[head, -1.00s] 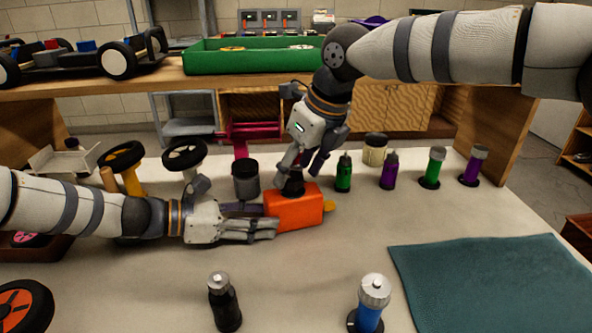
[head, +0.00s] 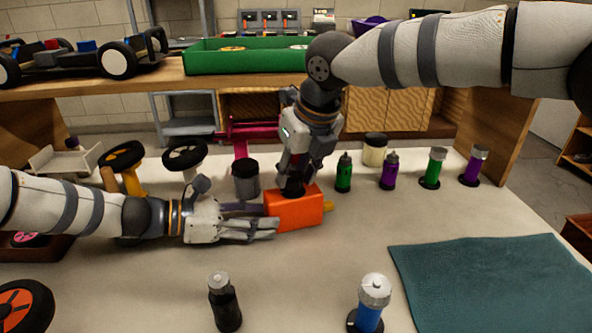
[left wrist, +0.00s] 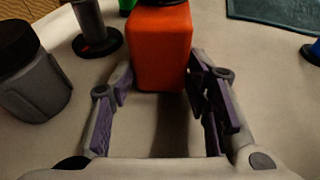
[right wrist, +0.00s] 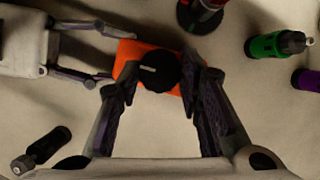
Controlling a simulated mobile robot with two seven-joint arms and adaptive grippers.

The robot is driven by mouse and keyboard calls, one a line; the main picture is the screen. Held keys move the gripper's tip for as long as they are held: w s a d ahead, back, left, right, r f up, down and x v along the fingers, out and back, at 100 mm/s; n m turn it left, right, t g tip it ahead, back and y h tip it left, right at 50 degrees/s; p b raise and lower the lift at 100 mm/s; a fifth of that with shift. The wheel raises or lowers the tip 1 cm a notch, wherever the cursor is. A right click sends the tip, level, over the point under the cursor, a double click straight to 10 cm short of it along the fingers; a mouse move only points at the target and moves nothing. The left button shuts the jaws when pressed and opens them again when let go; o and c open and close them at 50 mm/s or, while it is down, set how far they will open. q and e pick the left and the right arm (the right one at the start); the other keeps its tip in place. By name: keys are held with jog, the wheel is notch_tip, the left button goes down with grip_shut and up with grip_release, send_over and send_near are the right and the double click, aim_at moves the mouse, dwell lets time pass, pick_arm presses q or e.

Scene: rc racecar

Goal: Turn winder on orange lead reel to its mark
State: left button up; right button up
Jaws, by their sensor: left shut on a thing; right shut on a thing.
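The orange lead reel (head: 300,212) is a box-shaped body lying on the pale tabletop, with a small yellow-orange stub at its right end. Its winder is a black round knob (right wrist: 160,72) with a white line, on the reel's upper face in the right wrist view. My left gripper (head: 272,228) is shut on the reel's left end; the left wrist view shows its fingers (left wrist: 157,85) on both sides of the orange body. My right gripper (head: 297,180) points down from above and is shut on the winder. A mark on the reel cannot be made out.
A grey jar (head: 246,182) stands close behind the reel. Green (head: 344,175) and purple (head: 389,172) bottles stand to its right. A black bottle (head: 224,303) and a blue one (head: 370,305) stand in front. A teal mat (head: 490,285) lies at right.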

jog(key=o, duration=1.2)
jog(key=v, duration=1.2)
jog(key=shift+s, duration=0.1)
